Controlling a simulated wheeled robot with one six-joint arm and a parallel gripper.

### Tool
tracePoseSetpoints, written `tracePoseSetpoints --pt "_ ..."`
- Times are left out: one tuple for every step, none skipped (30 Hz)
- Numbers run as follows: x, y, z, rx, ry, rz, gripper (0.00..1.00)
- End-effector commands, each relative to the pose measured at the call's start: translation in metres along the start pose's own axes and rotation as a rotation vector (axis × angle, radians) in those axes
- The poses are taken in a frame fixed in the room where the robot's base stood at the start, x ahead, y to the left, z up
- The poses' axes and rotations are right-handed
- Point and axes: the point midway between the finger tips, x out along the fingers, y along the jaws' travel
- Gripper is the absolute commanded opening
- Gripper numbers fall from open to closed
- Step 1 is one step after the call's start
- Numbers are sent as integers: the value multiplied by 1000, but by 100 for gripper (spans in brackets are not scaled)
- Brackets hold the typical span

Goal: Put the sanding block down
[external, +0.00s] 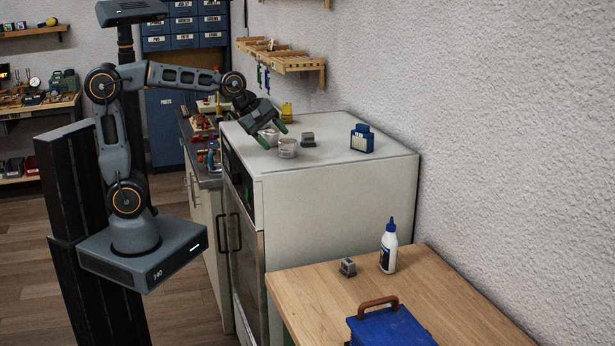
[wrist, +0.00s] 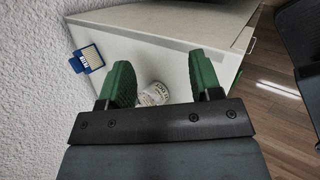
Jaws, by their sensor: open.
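My gripper (external: 274,134) is open over the left part of the white cabinet top (external: 335,166), with its green fingers pointing down and nothing held between them. A small grey block (external: 308,139) stands on the cabinet top, right of my gripper and apart from it. A similar grey block (external: 348,267) stands on the wooden bench. Either could be the sanding block; I cannot tell which. No grey block shows in the wrist view.
A blue container (external: 362,139) stands further right on the cabinet top, and a yellow item (external: 287,111) is at its back. The wooden bench (external: 310,297) carries a white glue bottle (external: 388,252) and a blue toolbox (external: 392,328). A wooden wall rack (external: 282,57) hangs above. The cabinet's front right is clear.

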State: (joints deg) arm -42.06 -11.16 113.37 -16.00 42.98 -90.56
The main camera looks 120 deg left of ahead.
Motion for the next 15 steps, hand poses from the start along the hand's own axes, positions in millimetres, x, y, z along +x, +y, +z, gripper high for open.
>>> tracePoseSetpoints --pt "-7 -31 29 253 -33 -34 58" --pt "-10 -48 41 411 -50 -52 58" --pt "-15 -72 56 616 -75 -73 58" --pt "-18 -89 64 768 -95 -86 58" --pt "-22 -106 72 914 -116 -96 58" --pt "-27 -126 79 1101 -144 -104 58" --pt "-30 -142 83 1236 -165 -110 58" --pt "-34 -156 87 1363 -187 -112 58" --pt "-38 -173 90 1523 -213 -112 58" --pt "-40 -185 91 1633 -233 -112 58" --pt "-43 -196 91 1737 -251 -110 58" --pt "-46 -209 92 1862 -274 -105 58" --pt "-47 -218 92 1946 -289 -101 58" --pt "-49 -225 91 2023 -303 -97 58" --pt "-51 -234 90 2112 -320 -90 58"
